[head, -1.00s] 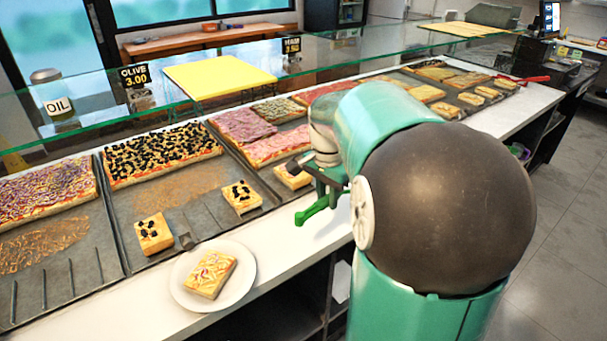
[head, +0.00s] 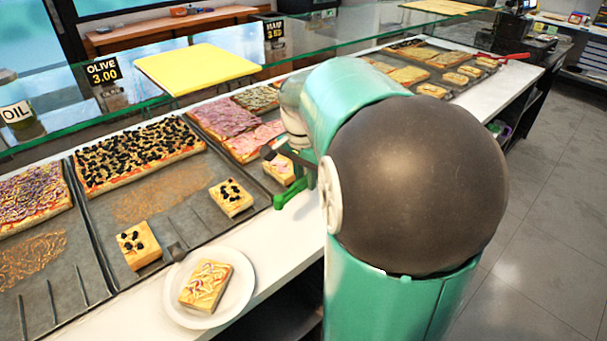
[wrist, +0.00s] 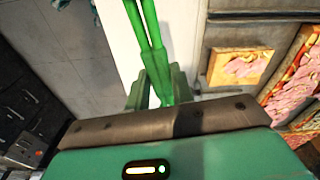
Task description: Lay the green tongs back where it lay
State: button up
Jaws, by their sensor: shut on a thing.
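My gripper (wrist: 158,92) is shut on the green tongs (wrist: 148,40). In the wrist view the tongs' two long arms point away from the jaws, over the white counter strip (wrist: 118,45). In the head view one bright green end of the tongs (head: 292,194) shows beside my gripper (head: 305,172), at the front edge of the trays. My arm hides the rest of them. I cannot tell whether the tongs touch the counter (head: 262,238).
A pizza slice (head: 278,168) lies in the tray close to my gripper. A white plate (head: 244,297) with a slice stands on the counter at the front left. A red-handled tool (head: 514,56) lies at the far right. A glass shelf (head: 330,60) runs above the trays.

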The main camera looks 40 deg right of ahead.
jog(key=shift+s+f, duration=0.15)
jog(key=shift+f, duration=0.4)
send_over(307, 218)
jog(key=shift+w+f, duration=0.15)
jog(key=shift+f, duration=1.1)
jog(key=shift+w+f, duration=0.15)
jog(key=shift+f, duration=1.1)
jog(key=o, duration=0.7)
jog(key=shift+o, duration=0.2)
jog(key=shift+f, duration=0.1)
jog(key=shift+s+f, duration=0.2)
jog(key=shift+f, duration=0.6)
jog(key=shift+s+f, duration=0.15)
jog(key=shift+f, duration=0.6)
jog(key=shift+f, duration=0.25)
